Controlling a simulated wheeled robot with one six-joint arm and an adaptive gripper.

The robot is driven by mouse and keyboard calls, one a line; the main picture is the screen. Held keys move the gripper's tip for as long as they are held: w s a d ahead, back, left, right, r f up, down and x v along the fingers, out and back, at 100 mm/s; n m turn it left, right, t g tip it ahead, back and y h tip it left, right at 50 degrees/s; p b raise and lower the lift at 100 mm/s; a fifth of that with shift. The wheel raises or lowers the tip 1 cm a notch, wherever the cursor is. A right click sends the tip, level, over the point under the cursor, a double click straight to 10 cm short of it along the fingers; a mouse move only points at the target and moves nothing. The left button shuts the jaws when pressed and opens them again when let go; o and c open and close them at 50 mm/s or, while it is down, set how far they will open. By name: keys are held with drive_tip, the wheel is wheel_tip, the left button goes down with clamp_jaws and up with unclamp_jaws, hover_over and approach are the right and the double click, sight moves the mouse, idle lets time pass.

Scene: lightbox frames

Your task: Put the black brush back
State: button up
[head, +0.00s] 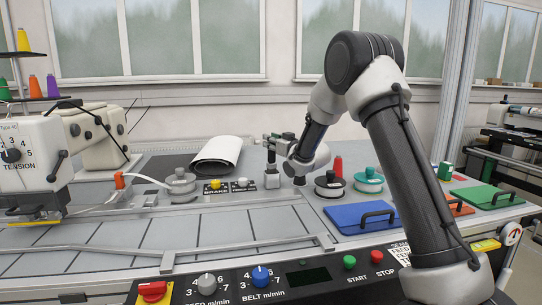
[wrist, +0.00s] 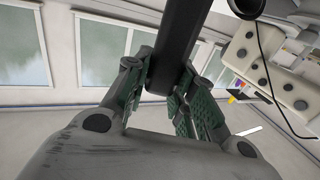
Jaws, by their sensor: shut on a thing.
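In the wrist view my gripper (wrist: 170,95) has its green textured finger pads closed on the sides of a dark bar, which I take to be the black brush (wrist: 178,45). The bar runs out of the top edge of that view, so its far end is cut off. In the head view my gripper (head: 276,143) is small and points left above the back of the work table. A short dark upright piece shows below its fingers, over a small grey block (head: 271,180). I cannot tell whether the two touch, and no bristles can be made out.
Lidded pots (head: 329,184) and a red-topped bottle stand right of the gripper. A blue lid with handle (head: 360,217) lies in front of them. A white roll (head: 217,155) and grey pot (head: 180,186) are to the left. The sewing machine (head: 35,155) stands far left.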

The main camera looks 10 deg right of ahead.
sight(272, 163)
wheel_tip(272, 163, down, 4)
drive_tip(key=shift+r, duration=0.1)
drive_tip(key=o, duration=1)
